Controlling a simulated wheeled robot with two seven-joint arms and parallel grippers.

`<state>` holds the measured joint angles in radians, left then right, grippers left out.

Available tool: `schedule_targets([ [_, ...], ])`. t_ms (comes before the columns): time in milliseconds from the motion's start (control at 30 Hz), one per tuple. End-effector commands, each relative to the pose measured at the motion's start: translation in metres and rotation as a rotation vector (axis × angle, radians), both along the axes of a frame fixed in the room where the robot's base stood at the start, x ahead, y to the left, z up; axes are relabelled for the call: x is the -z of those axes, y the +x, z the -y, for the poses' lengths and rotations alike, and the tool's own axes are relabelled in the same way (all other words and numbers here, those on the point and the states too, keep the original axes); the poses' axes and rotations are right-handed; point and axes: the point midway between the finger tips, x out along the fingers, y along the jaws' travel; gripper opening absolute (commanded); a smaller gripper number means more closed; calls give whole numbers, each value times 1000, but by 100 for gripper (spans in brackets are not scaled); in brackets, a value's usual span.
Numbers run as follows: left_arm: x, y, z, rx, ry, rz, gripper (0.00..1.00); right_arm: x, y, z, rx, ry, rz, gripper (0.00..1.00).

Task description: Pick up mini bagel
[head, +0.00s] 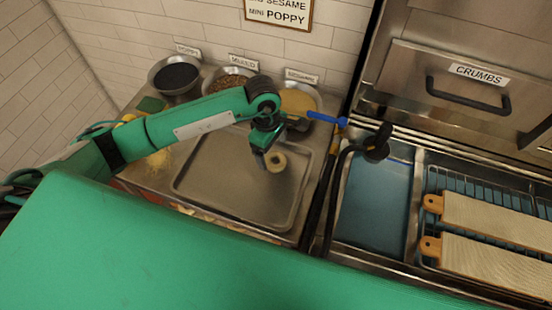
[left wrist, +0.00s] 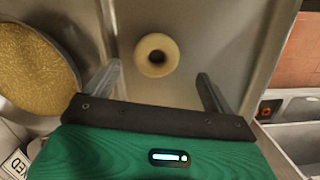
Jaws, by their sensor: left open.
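The mini bagel (head: 275,161) is a small pale ring lying on the metal tray (head: 225,203) in the head view. It also shows whole in the left wrist view (left wrist: 156,55), flat on the tray, with its hole visible. My left gripper (head: 266,163) is over the tray right beside the bagel in the head view. In the left wrist view its two fingers (left wrist: 157,82) are spread apart, with the bagel ahead of the gap between them and nothing held. My right gripper is not in view.
Bowls labelled poppy (head: 174,76), mixed (head: 232,79) and sesame (head: 296,102) stand behind the tray. A blue-handled tool (head: 326,118) sticks out near the sesame bowl. A blue basin (head: 375,205) and wooden boards (head: 497,220) lie right. The tray is otherwise clear.

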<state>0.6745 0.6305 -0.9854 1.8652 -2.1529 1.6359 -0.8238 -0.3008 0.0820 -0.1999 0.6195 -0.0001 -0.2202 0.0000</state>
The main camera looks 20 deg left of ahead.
Motion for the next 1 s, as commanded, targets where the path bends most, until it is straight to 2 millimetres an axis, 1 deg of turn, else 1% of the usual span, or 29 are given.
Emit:
schedule_targets([
  [67, 5, 1, 2, -2, 0, -3, 87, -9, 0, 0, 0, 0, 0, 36],
  [200, 22, 3, 6, -2, -1, -6, 87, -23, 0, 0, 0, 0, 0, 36],
  [300, 37, 4, 7, -2, -1, -5, 87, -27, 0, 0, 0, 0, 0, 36],
  [367, 43, 4, 7, -2, 0, -3, 87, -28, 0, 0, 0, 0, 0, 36],
  [467, 48, 4, 8, 0, 0, -1, 87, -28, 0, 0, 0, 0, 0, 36],
  [633, 48, 4, 8, 0, 0, 0, 87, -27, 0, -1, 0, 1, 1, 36],
  [667, 48, 4, 8, 0, 0, 0, 85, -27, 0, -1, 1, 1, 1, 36],
  [800, 48, 4, 8, 0, 0, 0, 58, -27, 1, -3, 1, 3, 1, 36],
  [900, 48, 4, 8, 0, 0, 0, 40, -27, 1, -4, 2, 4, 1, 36],
  [1000, 48, 4, 8, 0, 0, 0, 40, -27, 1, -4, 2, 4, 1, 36],
])
